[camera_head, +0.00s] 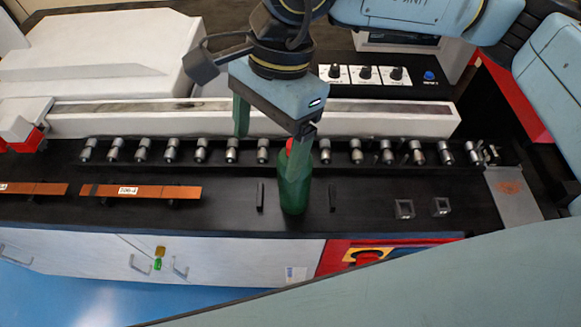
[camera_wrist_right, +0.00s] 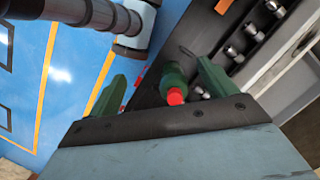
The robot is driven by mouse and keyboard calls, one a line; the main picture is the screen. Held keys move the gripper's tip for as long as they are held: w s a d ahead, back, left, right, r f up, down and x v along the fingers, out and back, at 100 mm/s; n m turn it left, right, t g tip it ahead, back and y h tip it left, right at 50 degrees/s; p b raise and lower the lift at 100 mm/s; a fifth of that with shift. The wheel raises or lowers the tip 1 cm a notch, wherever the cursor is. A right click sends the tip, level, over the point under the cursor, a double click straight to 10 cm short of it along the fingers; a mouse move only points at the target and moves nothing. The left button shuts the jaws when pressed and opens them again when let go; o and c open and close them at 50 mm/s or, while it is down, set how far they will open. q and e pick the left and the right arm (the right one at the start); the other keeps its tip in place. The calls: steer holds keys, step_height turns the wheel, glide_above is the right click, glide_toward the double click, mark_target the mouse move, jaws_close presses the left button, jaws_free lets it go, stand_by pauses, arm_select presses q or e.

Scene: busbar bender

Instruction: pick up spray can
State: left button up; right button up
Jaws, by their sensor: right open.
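The spray can (camera_head: 293,188) is dark green with a red cap and stands upright on the black bench top. My right gripper (camera_head: 270,140) is above it, pointing down, with its green fingers apart. In the head view the can's top is partly hidden behind the gripper. In the right wrist view the can (camera_wrist_right: 174,78) shows red cap first, in the gap between the fingers (camera_wrist_right: 158,72) and closer to the right-hand finger. I cannot tell whether that finger touches it. My left gripper is not in view.
A row of several metal rollers (camera_head: 202,150) runs behind the can. Thin upright black plates (camera_head: 332,198) stand on both sides of it. A copper busbar (camera_head: 152,192) lies to the left, and two small square metal sockets (camera_head: 404,208) sit to the right.

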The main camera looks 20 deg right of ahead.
steer(key=w+d+h, duration=0.1)
steer(key=w+d, duration=0.1)
steer(key=w+d+t+h, duration=0.1)
steer(key=d, duration=0.1)
steer(key=shift+w+d+t+h, duration=0.25)
steer(key=shift+w+t+h, duration=0.05)
steer(key=shift+w, duration=0.05)
steer(key=p, duration=0.2)
glide_toward(294, 196)
steer(key=w+r, duration=0.2)
steer(key=w, duration=0.1)
steer(key=shift+d+r, duration=0.2)
steer(key=shift+r, duration=0.05)
steer(key=f, duration=0.2)
steer(key=f+p, duration=0.1)
steer(key=f, duration=0.3)
steer(key=shift+d, duration=0.25)
steer(key=shift+w+r, duration=0.1)
steer(key=shift+r, duration=0.1)
steer(key=c, duration=1.8)
